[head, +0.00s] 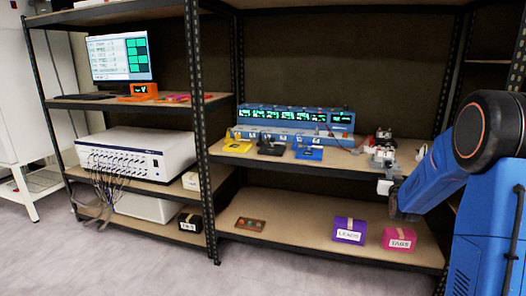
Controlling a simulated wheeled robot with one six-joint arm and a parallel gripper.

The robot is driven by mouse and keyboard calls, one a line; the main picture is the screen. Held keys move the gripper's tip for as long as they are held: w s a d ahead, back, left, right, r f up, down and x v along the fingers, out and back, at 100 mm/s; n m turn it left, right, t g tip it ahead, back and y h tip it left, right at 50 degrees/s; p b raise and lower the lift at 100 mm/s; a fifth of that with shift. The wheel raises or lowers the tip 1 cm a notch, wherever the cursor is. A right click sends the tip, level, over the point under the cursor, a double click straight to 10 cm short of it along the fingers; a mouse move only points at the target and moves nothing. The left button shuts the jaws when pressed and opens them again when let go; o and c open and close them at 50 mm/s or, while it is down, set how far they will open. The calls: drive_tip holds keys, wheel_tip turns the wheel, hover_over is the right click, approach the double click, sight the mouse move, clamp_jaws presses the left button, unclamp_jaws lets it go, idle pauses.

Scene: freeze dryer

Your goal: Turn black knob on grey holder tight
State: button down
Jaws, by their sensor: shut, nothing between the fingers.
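My blue arm reaches in from the right edge. My gripper (384,170) is a small grey-white end in front of the middle shelf's right part. It is shut and empty, with its fingertips hard to make out. A cluster of grey and white parts with red bits (384,135) stands on the shelf just behind and above it. This is where a grey holder seems to be. I cannot make out the black knob, and I cannot tell whether my gripper touches the holder.
A blue instrument rack (290,135) with lit displays stands left of the gripper, with yellow, black and blue items in front. A purple box (349,230) and a pink box (398,239) sit on the shelf below. A dark shelf post (199,120) stands farther left.

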drive_tip(key=shift+w+a+r, duration=0.2)
drive_tip(key=shift+w+a, duration=0.05)
drive_tip(key=shift+a, duration=0.45)
idle(0.4)
drive_tip(key=shift+f, duration=0.15)
drive_tip(key=shift+a+f, duration=0.15)
drive_tip(key=shift+f, duration=0.05)
drive_tip(key=v, duration=0.6)
idle(0.5)
drive_tip(key=w+d, duration=0.4)
drive_tip(key=w, duration=0.1)
drive_tip(key=shift+d+r, duration=0.2)
idle(0.5)
